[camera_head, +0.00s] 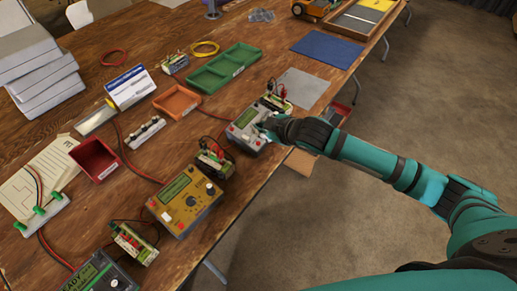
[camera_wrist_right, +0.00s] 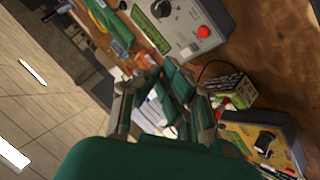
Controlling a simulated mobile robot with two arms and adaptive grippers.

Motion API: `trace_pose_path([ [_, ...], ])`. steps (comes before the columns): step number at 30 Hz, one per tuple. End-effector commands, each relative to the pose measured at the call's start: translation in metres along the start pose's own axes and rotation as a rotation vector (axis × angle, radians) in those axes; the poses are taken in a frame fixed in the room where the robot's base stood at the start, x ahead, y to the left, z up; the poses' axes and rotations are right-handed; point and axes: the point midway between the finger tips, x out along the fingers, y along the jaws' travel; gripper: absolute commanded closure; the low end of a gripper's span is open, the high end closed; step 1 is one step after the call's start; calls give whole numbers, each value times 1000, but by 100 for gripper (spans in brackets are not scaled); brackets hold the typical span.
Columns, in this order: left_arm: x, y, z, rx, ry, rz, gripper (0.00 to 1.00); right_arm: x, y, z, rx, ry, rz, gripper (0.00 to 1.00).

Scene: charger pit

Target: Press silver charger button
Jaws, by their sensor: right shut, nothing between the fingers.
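The silver charger (camera_head: 240,135) stands on the wooden table near its right edge, with a green display and a dark knob. In the right wrist view the silver charger (camera_wrist_right: 182,42) is at the top, and its red button (camera_wrist_right: 203,31) shows on the face. My right gripper (camera_head: 264,127) is at the charger's right side and covers part of it in the head view. In the wrist view the right gripper (camera_wrist_right: 160,82) is shut and empty, with the button above and to the right of its fingers. Contact cannot be told. My left gripper is in neither view.
A gold charger (camera_head: 183,201) stands nearer, with a battery holder (camera_head: 213,160) between it and the silver one. A dark charger (camera_head: 98,274) is at the front. A green tray (camera_head: 224,68), orange tray (camera_head: 177,101) and red bin (camera_head: 94,160) stand behind. A grey mat (camera_head: 303,87) lies clear.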

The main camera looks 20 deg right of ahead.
Motion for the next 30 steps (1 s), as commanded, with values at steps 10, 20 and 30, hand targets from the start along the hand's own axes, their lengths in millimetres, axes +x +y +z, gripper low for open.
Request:
trace_pose_path([
  [10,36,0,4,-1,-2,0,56,30,-22,22,1,-1,0,100],
  [20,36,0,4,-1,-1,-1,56,32,-23,24,0,0,1,100],
  [30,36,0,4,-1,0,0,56,32,-23,24,0,-1,1,100],
])
